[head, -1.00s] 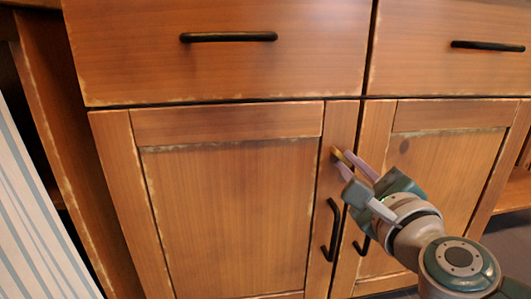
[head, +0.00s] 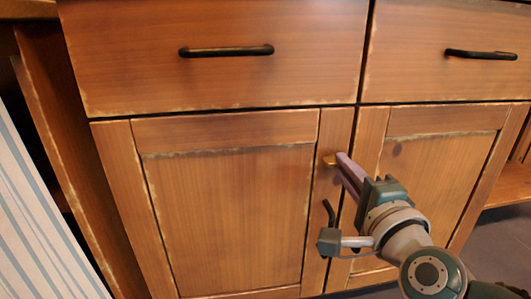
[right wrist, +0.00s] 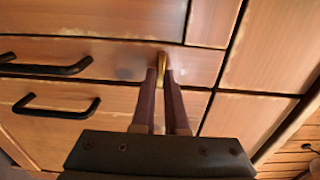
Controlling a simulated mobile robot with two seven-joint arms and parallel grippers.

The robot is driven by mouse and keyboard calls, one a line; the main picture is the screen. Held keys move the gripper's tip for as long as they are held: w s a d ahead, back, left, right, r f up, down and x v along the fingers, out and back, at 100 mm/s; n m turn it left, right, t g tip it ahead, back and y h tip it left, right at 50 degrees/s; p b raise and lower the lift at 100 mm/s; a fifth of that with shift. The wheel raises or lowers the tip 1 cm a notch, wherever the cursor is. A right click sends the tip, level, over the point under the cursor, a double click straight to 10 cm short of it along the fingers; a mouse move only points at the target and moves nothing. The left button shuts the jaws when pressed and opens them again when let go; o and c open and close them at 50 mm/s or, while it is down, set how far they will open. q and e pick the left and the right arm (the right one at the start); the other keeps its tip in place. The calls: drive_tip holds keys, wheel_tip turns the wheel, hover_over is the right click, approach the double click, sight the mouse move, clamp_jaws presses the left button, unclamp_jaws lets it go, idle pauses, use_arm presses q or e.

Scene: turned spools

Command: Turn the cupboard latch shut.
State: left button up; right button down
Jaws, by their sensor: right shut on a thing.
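The small brass latch (head: 329,160) is on the upper part of the left door's inner stile, beside the gap between the two cupboard doors. It lies roughly level in the head view, and the fingers hide its right part. My right gripper (head: 341,158) reaches in from the lower right and is shut on the latch. In the right wrist view the latch (right wrist: 162,66) sits between the two fingertips (right wrist: 161,74). I cannot tell whether its hidden end crosses the gap. My left gripper is not in view.
The left door (head: 230,215) and right door (head: 440,150) sit flush. Black door handles (right wrist: 55,105) are below the latch, close to my right wrist. Drawers with black handles (head: 226,51) are above. A striped panel (head: 40,210) stands at the left.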

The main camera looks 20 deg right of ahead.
idle(0.3)
drive_tip(key=c, duration=0.9)
unclamp_jaws()
drive_tip(key=shift+c, duration=0.2)
drive_tip(key=shift+s, duration=0.1)
drive_tip(key=p+v, duration=0.3)
drive_tip(key=v, duration=0.6)
drive_tip(key=shift+s+a, duration=0.15)
drive_tip(key=shift+s, duration=0.2)
drive_tip(key=shift+r+p, duration=0.1)
drive_tip(key=shift+p, duration=0.2)
